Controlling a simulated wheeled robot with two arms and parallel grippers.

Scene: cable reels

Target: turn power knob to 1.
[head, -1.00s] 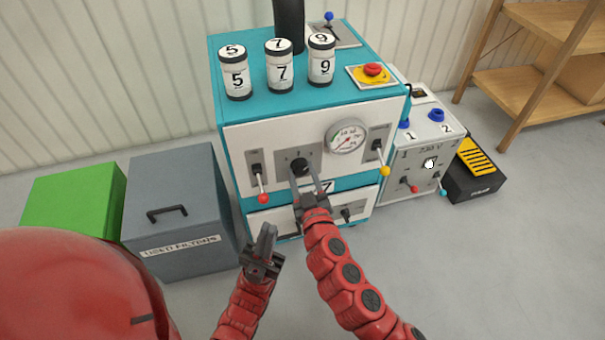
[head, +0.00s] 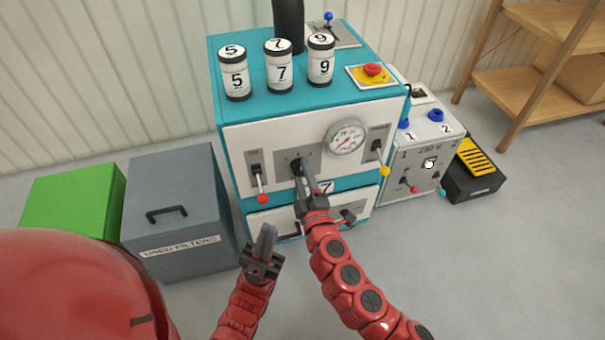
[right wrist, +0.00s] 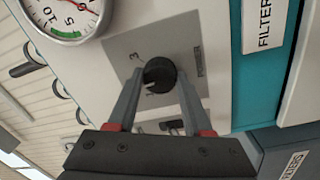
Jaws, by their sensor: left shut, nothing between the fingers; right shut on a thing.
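The black power knob (head: 296,167) is on a grey plate on the white front panel of the teal machine. It also shows in the right wrist view (right wrist: 160,72), beside the word POWER and a printed 3; a small light mark shows on its face, and the other numbers are not readable. My right gripper (head: 304,169) is shut on the knob, with one finger on each side of it in the right wrist view (right wrist: 158,84). My left gripper (head: 267,234) is shut and empty, low in front of the machine and apart from it.
A red-tipped lever (head: 261,188) is left of the knob and a yellow-tipped lever (head: 381,160) is to the right. A round gauge (head: 346,137) is above right. Numbered canisters (head: 280,66) stand on top. A grey used-filters bin (head: 172,205) stands at left.

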